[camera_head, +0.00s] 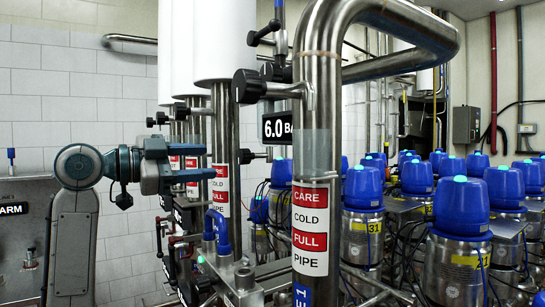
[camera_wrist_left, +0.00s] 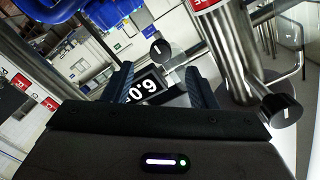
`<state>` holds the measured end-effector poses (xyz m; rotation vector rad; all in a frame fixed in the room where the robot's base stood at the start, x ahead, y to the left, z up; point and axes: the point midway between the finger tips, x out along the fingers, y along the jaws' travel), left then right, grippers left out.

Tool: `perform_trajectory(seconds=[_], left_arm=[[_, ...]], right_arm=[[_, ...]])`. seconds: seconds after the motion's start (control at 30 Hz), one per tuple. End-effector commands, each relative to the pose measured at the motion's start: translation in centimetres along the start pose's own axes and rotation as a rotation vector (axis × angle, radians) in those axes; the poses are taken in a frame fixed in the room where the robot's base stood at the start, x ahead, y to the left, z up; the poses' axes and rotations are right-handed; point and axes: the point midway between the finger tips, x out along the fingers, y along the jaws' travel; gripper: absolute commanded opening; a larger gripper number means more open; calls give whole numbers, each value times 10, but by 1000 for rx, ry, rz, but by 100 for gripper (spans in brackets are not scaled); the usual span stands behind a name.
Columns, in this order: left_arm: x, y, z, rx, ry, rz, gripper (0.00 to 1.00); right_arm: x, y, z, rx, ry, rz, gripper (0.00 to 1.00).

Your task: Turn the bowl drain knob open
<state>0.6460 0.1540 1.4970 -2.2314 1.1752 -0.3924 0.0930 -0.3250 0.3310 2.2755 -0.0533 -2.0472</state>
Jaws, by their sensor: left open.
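Several round black knobs are in view, and no label that I can read tells which is the bowl drain knob. A large black knob (camera_head: 246,86) sits on a side stub of the front steel pipe. A smaller black knob (camera_head: 245,156) is lower, right of my left gripper (camera_head: 203,162). The left gripper is open and empty, pointing right in front of the rear pipes. In the left wrist view its fingers (camera_wrist_left: 160,88) stand apart, with a round black knob (camera_wrist_left: 160,50) beyond them. Another black knob (camera_wrist_left: 281,109) is to their right. My right gripper is not in view.
The steel pipe (camera_head: 317,140) with red CARE and FULL labels stands right of the gripper. A 6.0 display (camera_head: 277,127) is behind it and shows between the fingers in the wrist view (camera_wrist_left: 147,88). Blue-capped valves (camera_head: 461,205) crowd the right. White wall tiles (camera_head: 60,90) are at left.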

Motion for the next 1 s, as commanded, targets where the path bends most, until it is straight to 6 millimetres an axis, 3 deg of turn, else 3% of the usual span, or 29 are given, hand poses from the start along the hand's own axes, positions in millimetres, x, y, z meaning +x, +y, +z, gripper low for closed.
perform_trajectory(seconds=[0.17,0.47,0.7,1.0], left_arm=[[6,0,-7,12,6,5,52],[60,-2,-9,8,6,5,52],[95,-1,-7,9,5,4,52],[107,0,-5,11,3,2,52]], right_arm=[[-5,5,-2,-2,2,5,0],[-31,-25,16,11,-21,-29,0],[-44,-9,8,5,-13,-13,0],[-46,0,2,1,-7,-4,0]])
